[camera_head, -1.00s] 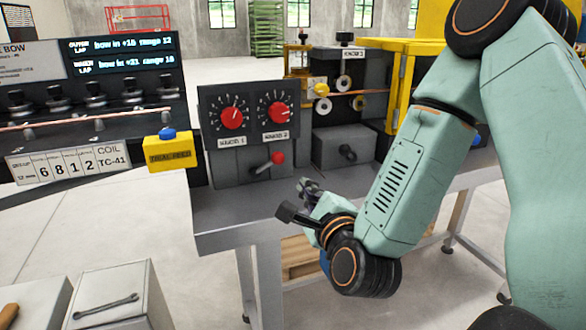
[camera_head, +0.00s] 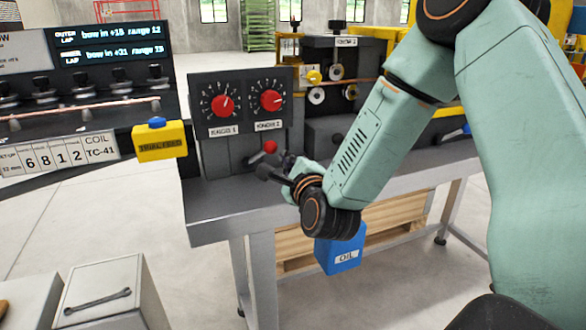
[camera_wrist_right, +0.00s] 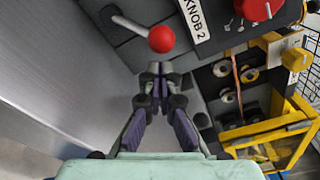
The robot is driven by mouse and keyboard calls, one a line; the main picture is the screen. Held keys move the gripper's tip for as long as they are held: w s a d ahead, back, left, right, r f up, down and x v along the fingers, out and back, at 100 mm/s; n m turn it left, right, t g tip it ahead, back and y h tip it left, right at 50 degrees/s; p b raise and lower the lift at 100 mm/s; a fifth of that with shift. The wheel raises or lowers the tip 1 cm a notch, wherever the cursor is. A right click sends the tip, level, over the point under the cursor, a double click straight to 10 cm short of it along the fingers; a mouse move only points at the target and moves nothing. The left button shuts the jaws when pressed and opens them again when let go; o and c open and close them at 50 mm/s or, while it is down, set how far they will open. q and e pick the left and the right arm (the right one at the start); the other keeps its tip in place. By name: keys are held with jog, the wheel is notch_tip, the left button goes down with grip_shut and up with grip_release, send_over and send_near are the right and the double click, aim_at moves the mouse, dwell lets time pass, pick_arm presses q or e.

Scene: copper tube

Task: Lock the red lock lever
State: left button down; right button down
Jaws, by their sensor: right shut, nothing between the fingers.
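The red lock lever has a round red ball (camera_head: 270,147) on a short metal rod, on the front of the dark control box (camera_head: 240,110) below its two red knobs. In the right wrist view the ball (camera_wrist_right: 161,39) is just beyond the fingertips, with its rod running to the upper left. My right gripper (camera_head: 286,160) is close to the ball, to its lower right in the head view. In the right wrist view its fingers (camera_wrist_right: 154,72) are shut and empty, with a small apparent gap to the ball. My left gripper is not in view.
The grey bench (camera_head: 215,215) is clear in front of the box. A yellow block with a blue button (camera_head: 158,142) stands left of the box. A blue oil can (camera_head: 341,252) is below the bench edge. A roller machine (camera_head: 335,90) stands behind right.

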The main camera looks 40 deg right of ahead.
aim_at(275, 145)
jog(key=shift+w+d, duration=0.2)
jog(key=shift+w, duration=0.3)
jog(key=shift+a+r+n, duration=0.25)
jog(key=shift+r+n, duration=0.15)
jog(key=shift+n, duration=0.1)
jog(key=shift+w+a+r+n+p, duration=0.15)
jog(key=shift+a+r+n, duration=0.2)
jog(key=shift+n, duration=0.35)
jog(key=shift+w+a+r+n+p, duration=0.15)
jog(key=shift+a+r+n, duration=0.2)
jog(key=shift+n, duration=0.35)
jog(key=w+a+n+t, duration=0.1)
jog(key=w+a+n, duration=0.1)
jog(key=a+n, duration=0.6)
jog(key=shift+a+r+n, duration=0.35)
jog(key=shift+r+n, duration=0.1)
jog(key=shift+n, duration=2.25)
jog(key=shift+s+f, duration=0.1)
jog(key=shift+s, duration=0.1)
